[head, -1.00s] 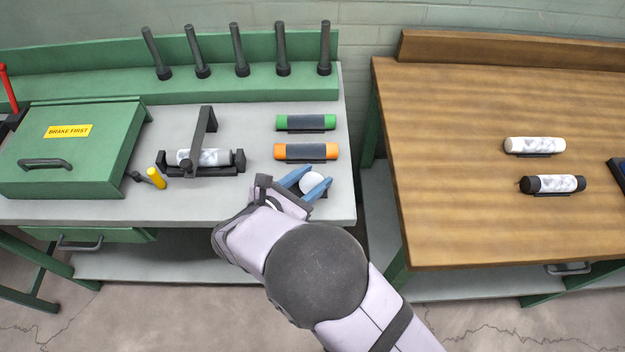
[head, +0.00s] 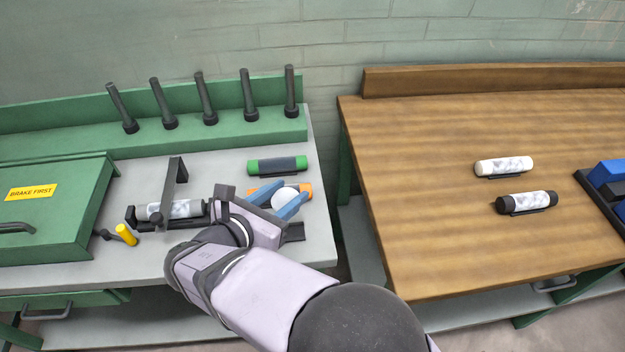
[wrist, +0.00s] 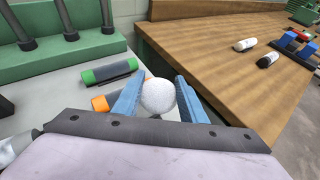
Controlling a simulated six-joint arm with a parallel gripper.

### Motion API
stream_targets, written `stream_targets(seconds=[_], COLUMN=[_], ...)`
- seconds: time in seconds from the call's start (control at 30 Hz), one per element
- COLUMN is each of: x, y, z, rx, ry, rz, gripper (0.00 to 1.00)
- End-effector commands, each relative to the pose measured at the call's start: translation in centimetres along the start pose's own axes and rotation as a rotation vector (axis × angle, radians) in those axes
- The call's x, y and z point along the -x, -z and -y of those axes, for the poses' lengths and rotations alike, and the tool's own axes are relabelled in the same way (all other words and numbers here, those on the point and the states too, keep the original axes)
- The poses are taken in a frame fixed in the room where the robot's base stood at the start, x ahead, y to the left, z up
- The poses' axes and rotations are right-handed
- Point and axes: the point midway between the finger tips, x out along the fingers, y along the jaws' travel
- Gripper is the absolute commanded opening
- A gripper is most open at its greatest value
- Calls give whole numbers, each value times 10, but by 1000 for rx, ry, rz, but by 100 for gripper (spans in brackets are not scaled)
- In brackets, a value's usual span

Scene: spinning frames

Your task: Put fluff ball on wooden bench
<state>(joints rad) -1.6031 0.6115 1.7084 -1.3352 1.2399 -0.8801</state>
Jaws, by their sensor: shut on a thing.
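The white fluff ball (head: 285,195) is held between the blue fingers of my gripper (head: 283,201), which is shut on it. The wrist view shows the ball (wrist: 158,97) between the two fingertips (wrist: 157,95). My gripper is over the right part of the grey-topped green bench, in front of the orange roller. The wooden bench (head: 430,240) stands to the right, across a narrow gap.
On the wooden bench lie a white-ended roller (head: 503,166), a black-ended roller (head: 526,202) and a dark tray with blue blocks (head: 607,173). The wooden bench's left and front top is bare. The green bench (head: 228,170) holds a green-ended roller (head: 277,165), an orange-ended roller (head: 304,190), a clamp stand (head: 174,190), a yellow-handled crank (head: 126,235) and several upright pegs (head: 205,98).

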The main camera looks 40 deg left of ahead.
Motion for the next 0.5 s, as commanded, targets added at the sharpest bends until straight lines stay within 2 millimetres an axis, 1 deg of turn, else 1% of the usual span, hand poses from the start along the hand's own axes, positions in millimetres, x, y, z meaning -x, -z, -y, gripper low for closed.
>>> stream_targets(seconds=[0.17, 0.27, 0.37, 0.47, 0.5], x=[-5, -17, -37, -64, -77], y=[-1, -4, -10, -16, -19], z=[3, 11, 26, 48, 60], rx=[-5, -15, -34, -60, -72], ry=[11, 37, 82, 145, 175], rz=[0, 0, 0, 0, 0], gripper=[17, 17, 17, 17, 17])
